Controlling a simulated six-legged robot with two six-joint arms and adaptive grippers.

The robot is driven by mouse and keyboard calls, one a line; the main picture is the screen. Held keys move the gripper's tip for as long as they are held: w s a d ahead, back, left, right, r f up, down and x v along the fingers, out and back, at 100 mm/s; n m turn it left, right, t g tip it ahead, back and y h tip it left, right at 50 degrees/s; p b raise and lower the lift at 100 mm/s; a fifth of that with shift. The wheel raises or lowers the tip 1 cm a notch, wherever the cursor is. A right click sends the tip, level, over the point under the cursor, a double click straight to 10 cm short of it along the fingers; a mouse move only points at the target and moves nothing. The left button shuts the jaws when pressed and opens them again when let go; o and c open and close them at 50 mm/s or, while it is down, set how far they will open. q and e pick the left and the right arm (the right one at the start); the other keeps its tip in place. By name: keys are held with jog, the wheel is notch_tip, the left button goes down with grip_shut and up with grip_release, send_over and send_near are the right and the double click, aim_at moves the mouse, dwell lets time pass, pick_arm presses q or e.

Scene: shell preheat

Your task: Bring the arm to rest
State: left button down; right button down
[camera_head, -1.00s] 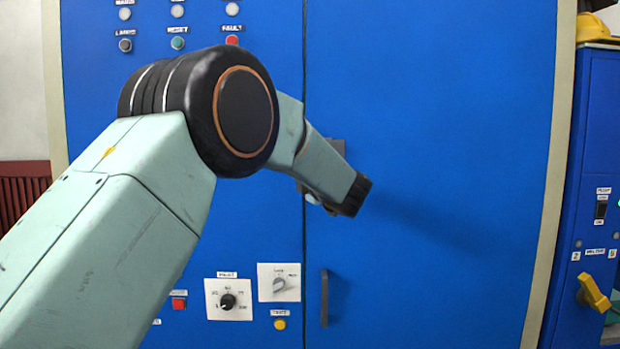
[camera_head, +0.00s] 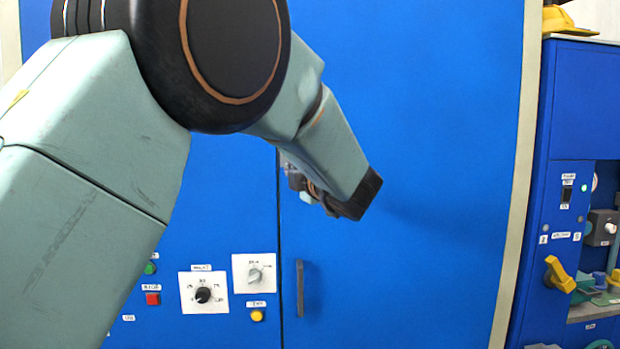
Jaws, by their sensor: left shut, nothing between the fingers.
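My left arm (camera_head: 70,200) comes in from the left, pale green with a large black round joint. It bends down to the right and ends in a dark wrist in front of the blue cabinet door (camera_head: 430,130). My left gripper (camera_head: 308,192) shows only in part, behind the wrist link. It is shut and holds nothing, and its fingertips are mostly hidden. My right gripper is not in view.
The blue cabinet has a dark door handle (camera_head: 300,288), a black knob (camera_head: 203,295), a grey knob (camera_head: 254,275), a red button (camera_head: 153,298) and a yellow button (camera_head: 257,315). At right, another blue cabinet has a yellow lever (camera_head: 559,274). A yellow helmet (camera_head: 556,20) sits on top.

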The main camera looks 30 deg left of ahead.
pick_arm(q)
jog(key=d+f+m+t+h, duration=0.1)
jog(key=d+f+m+h, duration=0.15)
jog(key=f+m, duration=0.6)
jog(key=d+f+m+t+h, duration=0.1)
jog(key=f+m+h, duration=0.3)
jog(key=f+m, duration=0.4)
jog(key=s+d+f+m+g+h+b, duration=0.1)
jog(key=s+d+f+m+g+h, duration=0.3)
jog(key=f, duration=0.6)
jog(key=s+a+f+m+t+y+b, duration=0.1)
jog(key=s+f+m, duration=0.2)
jog(key=s+f, duration=0.55)
jog(key=s+d+f+m+g+h, duration=0.1)
jog(key=s+f+g, duration=0.2)
jog(key=s+f, duration=0.5)
jog(key=s+d+f+m+g+h+b, duration=0.1)
jog(key=s+f+g, duration=0.3)
jog(key=s+f, duration=0.5)
jog(key=s+d+f+m+g+h+b, duration=0.1)
jog(key=s+f, duration=0.7)
jog(key=s, duration=0.9)
jog(key=shift+s+d+f+m+g+h, duration=0.5)
jog(key=shift+d+m+g, duration=0.3)
jog(key=shift+g, duration=0.4)
